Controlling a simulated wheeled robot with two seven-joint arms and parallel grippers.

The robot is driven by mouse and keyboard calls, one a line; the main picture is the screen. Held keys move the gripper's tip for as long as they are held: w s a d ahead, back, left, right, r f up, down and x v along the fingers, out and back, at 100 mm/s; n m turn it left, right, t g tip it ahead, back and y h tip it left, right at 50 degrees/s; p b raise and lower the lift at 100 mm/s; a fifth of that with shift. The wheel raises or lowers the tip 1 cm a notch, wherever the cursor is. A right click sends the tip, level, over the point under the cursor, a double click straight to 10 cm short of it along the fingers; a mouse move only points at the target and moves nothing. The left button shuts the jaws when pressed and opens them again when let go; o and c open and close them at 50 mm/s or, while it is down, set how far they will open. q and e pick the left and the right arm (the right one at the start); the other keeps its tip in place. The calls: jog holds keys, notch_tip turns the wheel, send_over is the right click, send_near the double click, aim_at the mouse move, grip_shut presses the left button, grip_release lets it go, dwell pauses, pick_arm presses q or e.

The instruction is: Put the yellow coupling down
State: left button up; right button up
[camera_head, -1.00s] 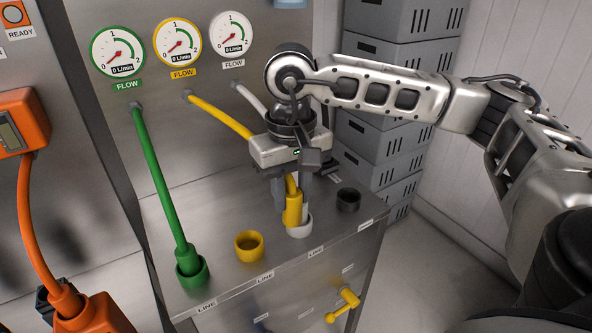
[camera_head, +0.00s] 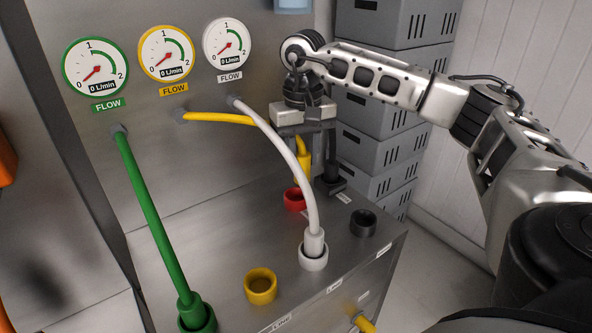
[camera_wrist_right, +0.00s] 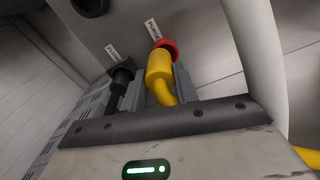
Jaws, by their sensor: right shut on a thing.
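My right gripper (camera_head: 306,160) is shut on the yellow coupling (camera_head: 304,165), at the back right of the metal bench. The yellow hose (camera_head: 225,118) runs from the wall to it. In the right wrist view the coupling (camera_wrist_right: 159,70) sits between the fingers, and its far end overlaps the red socket (camera_wrist_right: 168,47). In the head view the red socket (camera_head: 294,200) lies just below and left of the coupling, which appears apart from it. The yellow socket (camera_head: 261,287) at the bench front is empty. My left gripper is not in view.
A white coupling (camera_head: 314,243) stands in the white socket (camera_head: 313,259), its hose arching in front of my gripper. A green coupling (camera_head: 190,305) stands at left. An empty black socket (camera_head: 363,223) is at right. A black fitting (camera_head: 331,184) stands close beside my gripper. Grey crates (camera_head: 375,145) are behind.

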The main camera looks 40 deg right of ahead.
aim_at(296, 172)
jog(key=shift+w+f, duration=0.6)
jog(key=shift+f, duration=0.1)
jog(key=f, duration=0.2)
jog(key=w+f, duration=0.1)
jog(key=shift+d+f, duration=0.15)
jog(key=shift+f, duration=0.25)
jog(key=shift+s+f, duration=0.1)
jog(key=shift+f, duration=0.1)
jog(key=o, duration=1)
